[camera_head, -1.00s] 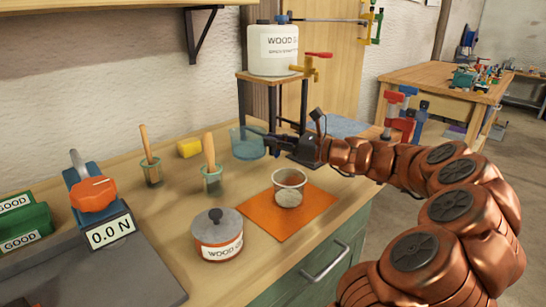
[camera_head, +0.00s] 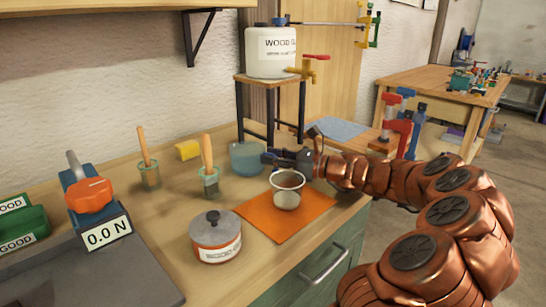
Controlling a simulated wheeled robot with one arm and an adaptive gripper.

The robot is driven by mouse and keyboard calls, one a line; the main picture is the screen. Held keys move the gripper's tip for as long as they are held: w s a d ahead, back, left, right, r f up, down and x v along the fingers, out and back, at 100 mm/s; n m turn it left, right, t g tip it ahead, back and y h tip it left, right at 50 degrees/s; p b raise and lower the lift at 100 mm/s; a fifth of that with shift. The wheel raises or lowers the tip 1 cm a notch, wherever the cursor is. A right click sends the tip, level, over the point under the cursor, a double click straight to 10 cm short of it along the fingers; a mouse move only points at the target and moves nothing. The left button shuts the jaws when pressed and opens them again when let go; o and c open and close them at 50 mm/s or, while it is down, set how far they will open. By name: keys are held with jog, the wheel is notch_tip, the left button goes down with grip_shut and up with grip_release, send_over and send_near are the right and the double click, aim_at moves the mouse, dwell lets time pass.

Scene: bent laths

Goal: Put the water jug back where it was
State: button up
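The water jug (camera_head: 244,163) is a translucent blue vessel. It looks upright on the bench, just in front of the stand's legs and right of the yellow sponge. My gripper (camera_head: 268,158) comes in from the right at the jug's right side, close against it or touching. The fingertips are small and dark here, so I cannot tell whether they are still closed on the jug.
A lidded pot (camera_head: 216,240) and two brush jars (camera_head: 149,176) (camera_head: 210,186) stand to the left. The stand (camera_head: 240,92) holds a white canister (camera_head: 270,52) with a tap. A yellow sponge (camera_head: 188,150) lies near the wall.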

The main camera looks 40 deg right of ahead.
dwell(0.3)
jog(key=shift+s+d+r, duration=0.1)
jog(key=shift+s, duration=0.05)
jog(key=p+v, duration=0.1)
jog(key=v, duration=1)
jog(key=shift+s+d, duration=0.1)
jog(key=shift+s, duration=0.25)
jog(key=shift+r, duration=0.1)
